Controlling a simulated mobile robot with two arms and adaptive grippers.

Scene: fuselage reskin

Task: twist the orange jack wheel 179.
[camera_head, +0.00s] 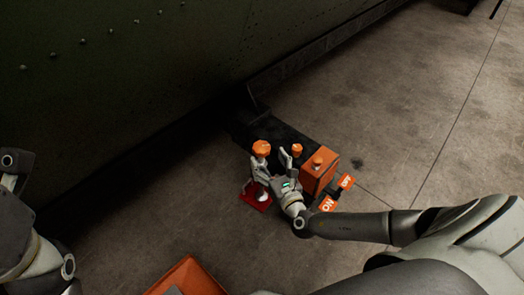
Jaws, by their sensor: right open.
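An orange wheel-like knob (261,148) stands upright near the middle of the head view, above a small red base (255,197) on the floor. A smaller orange knob (297,149) stands just to its right. I cannot tell for sure which one is the jack wheel. My right gripper (272,161) is open, with its fingers spread just below and beside the larger knob. Whether a finger touches the knob is too small to tell. The gripper partly hides what lies between the knob and the red base. My left gripper is out of view.
An orange box (320,170) with a knob on top and orange ON and OFF tags (328,204) stands right of the gripper. A dark base (262,126) lies behind. The riveted green fuselage wall (110,75) fills the upper left. Concrete floor (410,100) is clear at right.

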